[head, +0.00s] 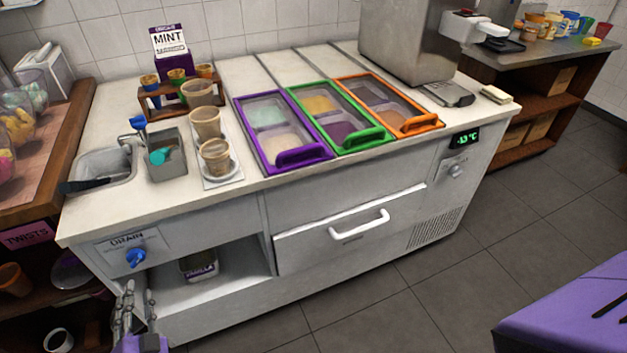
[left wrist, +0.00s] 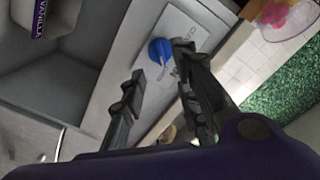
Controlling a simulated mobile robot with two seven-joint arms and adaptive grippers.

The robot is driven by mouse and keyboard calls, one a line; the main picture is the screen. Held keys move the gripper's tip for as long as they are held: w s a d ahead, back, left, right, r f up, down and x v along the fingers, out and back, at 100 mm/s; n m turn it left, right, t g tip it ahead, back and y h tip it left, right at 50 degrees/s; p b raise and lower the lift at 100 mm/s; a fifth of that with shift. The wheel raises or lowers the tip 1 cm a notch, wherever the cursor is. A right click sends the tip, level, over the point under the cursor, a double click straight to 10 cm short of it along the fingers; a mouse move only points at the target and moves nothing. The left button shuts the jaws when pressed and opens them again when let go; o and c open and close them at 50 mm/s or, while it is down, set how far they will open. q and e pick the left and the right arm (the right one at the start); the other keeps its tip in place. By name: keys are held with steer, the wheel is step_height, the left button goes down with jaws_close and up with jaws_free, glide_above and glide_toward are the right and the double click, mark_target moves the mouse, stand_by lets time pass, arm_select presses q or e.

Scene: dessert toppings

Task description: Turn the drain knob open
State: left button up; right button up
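The blue drain knob (head: 136,257) sits on a pale panel (head: 153,238) marked DRAIN, on the front of the counter at the left, below the sink (head: 105,168). My left gripper (head: 134,290) is just below the knob in the head view, with its fingers pointing up. In the left wrist view the knob (left wrist: 160,50) shows ahead, in the gap between the spread fingers of my left gripper (left wrist: 165,85). The fingers are open with nothing between their tips, and they look apart from the knob. My right gripper is in neither view.
An open shelf with a vanilla tub (head: 199,265) is right of the panel. A drawer with a white handle (head: 360,228) is further right. A dark wooden shelf (head: 40,320) with cups stands left of the counter. The floor (head: 400,300) in front is clear.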

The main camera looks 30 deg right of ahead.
arm_select(q)
steer(key=s, duration=0.3)
steer(key=shift+s, duration=0.35)
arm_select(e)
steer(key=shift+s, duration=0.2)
arm_select(q)
steer(key=s+f+n+g+p, duration=0.1)
steer(key=s+n+g+p, duration=0.8)
steer(key=s, duration=2.4)
steer(key=shift+d+f+p, duration=0.3)
steer(key=shift+f+p, duration=0.1)
steer(key=shift+p, duration=0.6)
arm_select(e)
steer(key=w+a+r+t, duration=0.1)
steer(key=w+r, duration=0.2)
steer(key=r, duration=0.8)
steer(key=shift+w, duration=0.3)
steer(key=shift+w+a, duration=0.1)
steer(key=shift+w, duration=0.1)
